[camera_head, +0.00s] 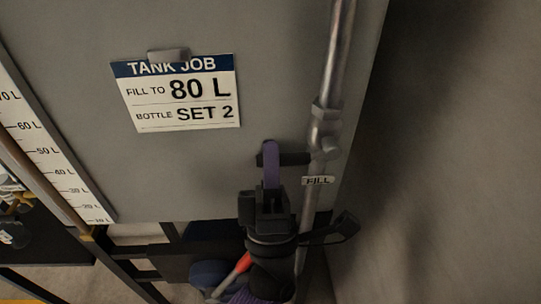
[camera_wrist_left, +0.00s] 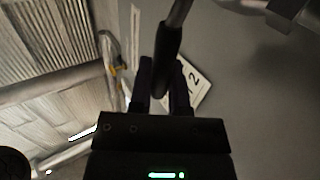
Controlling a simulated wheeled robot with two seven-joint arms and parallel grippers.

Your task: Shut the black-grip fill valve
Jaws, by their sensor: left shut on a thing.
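The fill valve sits on a grey metal pipe (camera_head: 339,50), above a small FILL tag (camera_head: 318,181). Its black-grip lever (camera_head: 294,159) sticks out to the left, roughly crosswise to the pipe. My left gripper (camera_head: 270,152) comes up from below and is shut on the black grip near its outer end. My right gripper is not in view.
A grey tank panel (camera_head: 190,180) stands behind the lever, with a TANK JOB card (camera_head: 180,95) reading 80 L, set 2. A litre scale (camera_head: 60,160) is at left. A bare wall (camera_head: 440,180) is right of the pipe.

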